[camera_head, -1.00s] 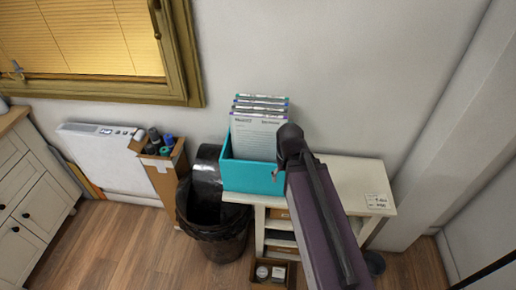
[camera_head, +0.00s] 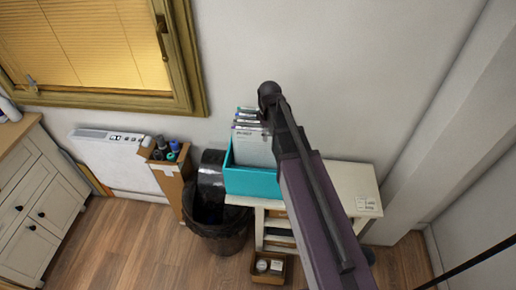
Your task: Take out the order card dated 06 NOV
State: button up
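Several order cards (camera_head: 252,150) stand upright in a teal box (camera_head: 250,182) on a small cream shelf unit (camera_head: 345,182). Their top edges have coloured strips. The print on the front card is too small to read, so I cannot tell which card is dated 06 NOV. My arm reaches up from the lower right across the box's right side. Its far end is above and in front of the cards' right side and covers part of them. My gripper's fingers are hidden behind the arm.
A black-lined waste bin (camera_head: 217,228) stands left of the shelf unit. A cardboard holder (camera_head: 172,180) with rolls is further left, beside a white panel heater (camera_head: 112,158). A small box with jars (camera_head: 269,266) is on the floor. The shelf top's right side is mostly clear.

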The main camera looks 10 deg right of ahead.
aim_at(258, 129)
jog(key=w+a+r+n+p, duration=0.2)
jog(key=w+r+n+p, duration=0.3)
jog(key=w+r+p, duration=0.1)
jog(key=shift+w+a+r, duration=0.15)
jog(key=shift+w+r, duration=0.6)
jog(key=shift+w, duration=0.1)
jog(key=shift+f, duration=0.2)
notch_tip(258, 129, down, 8)
jog(key=b, duration=0.8)
jog(key=shift+f+b, duration=0.15)
jog(key=shift+b, duration=0.15)
jog(key=shift+f, duration=0.1)
jog(key=shift+a+f+b, duration=0.2)
jog(key=shift+f+b, duration=2.3)
jog(key=shift+b, duration=0.1)
grip_shut()
